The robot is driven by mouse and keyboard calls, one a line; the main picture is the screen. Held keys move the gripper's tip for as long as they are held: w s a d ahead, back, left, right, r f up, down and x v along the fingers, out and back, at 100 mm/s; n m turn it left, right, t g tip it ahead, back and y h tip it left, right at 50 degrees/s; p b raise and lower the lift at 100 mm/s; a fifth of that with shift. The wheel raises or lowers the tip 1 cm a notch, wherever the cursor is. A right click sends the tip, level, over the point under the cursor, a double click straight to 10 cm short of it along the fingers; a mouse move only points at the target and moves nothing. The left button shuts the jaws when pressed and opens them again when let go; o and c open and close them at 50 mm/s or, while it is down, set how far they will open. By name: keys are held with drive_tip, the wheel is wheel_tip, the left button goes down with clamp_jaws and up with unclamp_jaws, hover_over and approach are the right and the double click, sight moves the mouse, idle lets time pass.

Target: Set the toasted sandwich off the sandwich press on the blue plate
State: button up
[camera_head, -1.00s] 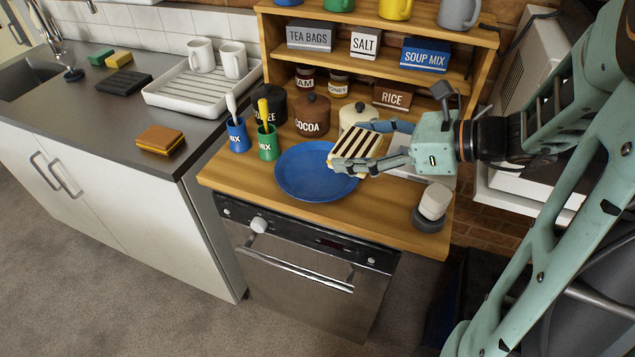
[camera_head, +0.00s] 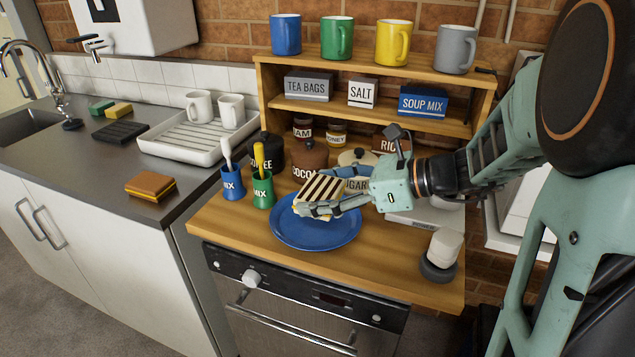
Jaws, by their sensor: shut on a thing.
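The toasted sandwich (camera_head: 321,189), pale with dark grill stripes, is held in my gripper (camera_head: 318,205). The fingers are shut on it from the right side. The sandwich is above the left and back part of the blue plate (camera_head: 315,236), slightly tilted. Whether its lower edge touches the plate I cannot tell. The blue plate lies on the wooden counter. The sandwich press (camera_head: 425,218), a pale flat appliance, is partly hidden behind my gripper at the right.
A blue cup (camera_head: 232,185) and green cup (camera_head: 263,192) with utensils stand left of the plate. The cocoa jar (camera_head: 309,165) and sugar jar (camera_head: 357,160) are close behind. A round white-and-dark object (camera_head: 441,255) stands at the right. The counter in front of the plate is clear.

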drive_tip(key=w+f, duration=0.1)
drive_tip(key=f, duration=0.1)
drive_tip(key=w+a+f, duration=0.1)
drive_tip(key=w+f, duration=0.1)
drive_tip(key=shift+w+f+b, duration=0.1)
drive_tip(key=shift+f+b, duration=0.1)
drive_tip(key=shift+b, duration=0.2)
drive_tip(key=shift+w+f+b, duration=0.15)
drive_tip(key=shift+f+b, duration=0.1)
drive_tip(key=shift+f, duration=0.65)
drive_tip(key=shift+w+f+b, duration=0.15)
drive_tip(key=shift+f+b, duration=0.05)
drive_tip(key=shift+f, duration=0.65)
drive_tip(key=shift+f, duration=0.1)
drive_tip(key=shift+f, duration=0.15)
drive_tip(key=o, duration=0.9)
drive_tip(key=shift+c, duration=0.2)
drive_tip(key=shift+r, duration=0.25)
drive_tip(key=p+v, duration=0.1)
drive_tip(key=v, duration=1.1)
drive_tip(key=shift+p, duration=0.4)
